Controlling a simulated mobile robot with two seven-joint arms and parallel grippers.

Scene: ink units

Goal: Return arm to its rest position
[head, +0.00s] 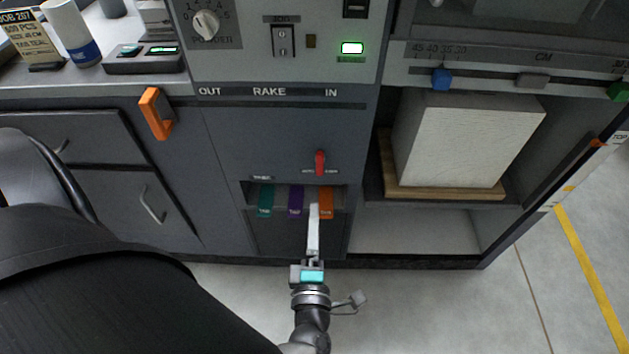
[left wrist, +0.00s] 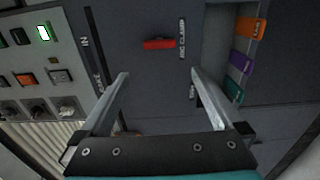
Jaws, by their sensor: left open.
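My left gripper (head: 314,212) is in front of the dark cabinet, and in the head view its fingertips overlap the lower edge of the ink unit recess. In the left wrist view the two fingers of my left gripper (left wrist: 159,75) are spread wide with nothing between them. The red lever (head: 320,162) is on the panel above the recess; it also shows beyond the fingertips in the left wrist view (left wrist: 160,43). A teal ink unit (head: 265,203), a purple one (head: 296,203) and an orange one (head: 326,204) sit side by side in the recess. My right gripper is not visible.
An orange handle (head: 156,112) sticks out at the left, by drawers with metal handles (head: 153,204). A paper stack (head: 460,145) lies on a wooden board (head: 400,188) in the open bay at the right. The floor (head: 440,310) in front is clear.

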